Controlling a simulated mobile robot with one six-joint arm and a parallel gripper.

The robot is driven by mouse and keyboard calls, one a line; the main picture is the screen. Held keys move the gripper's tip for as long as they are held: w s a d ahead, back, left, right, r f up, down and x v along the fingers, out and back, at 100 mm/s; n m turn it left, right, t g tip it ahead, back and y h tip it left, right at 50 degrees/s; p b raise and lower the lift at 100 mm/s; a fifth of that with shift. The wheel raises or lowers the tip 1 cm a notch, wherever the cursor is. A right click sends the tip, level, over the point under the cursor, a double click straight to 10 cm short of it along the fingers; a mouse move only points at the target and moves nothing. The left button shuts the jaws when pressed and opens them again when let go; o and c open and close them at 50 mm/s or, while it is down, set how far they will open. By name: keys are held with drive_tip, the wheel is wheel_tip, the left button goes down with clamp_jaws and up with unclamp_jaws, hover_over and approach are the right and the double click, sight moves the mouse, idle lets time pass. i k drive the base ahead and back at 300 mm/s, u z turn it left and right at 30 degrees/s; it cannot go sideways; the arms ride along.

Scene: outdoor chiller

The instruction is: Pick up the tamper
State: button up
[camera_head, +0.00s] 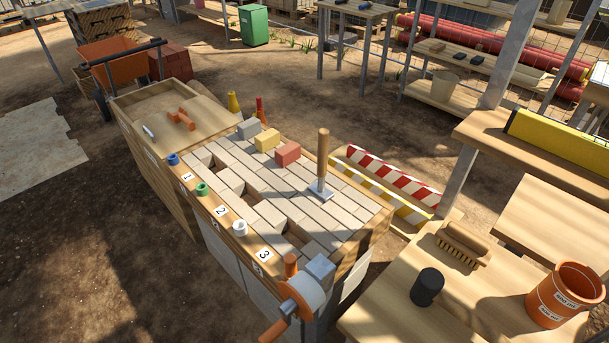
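The tamper (323,158) stands upright on the right part of the paved bench top. It has a light wooden handle and a flat grey metal plate (321,190) that rests on the pale pavers. Nothing touches its handle, and the space around the handle is clear. My gripper is not in view.
Grey, yellow (267,140) and red (287,153) blocks stand left of the tamper. The bench (345,232) has several open slots and numbered labels. A brush (463,243) and orange bucket (564,294) are at right.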

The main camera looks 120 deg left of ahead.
sight(318, 188)
drive_tip(key=u, duration=0.2)
drive_tip(key=k, duration=0.25)
drive_tip(key=u, duration=3.45)
drive_tip(key=k, duration=0.4)
drive_tip(key=u, duration=1.6)
drive_tip(key=i, duration=0.1)
drive_tip(key=u, duration=0.05)
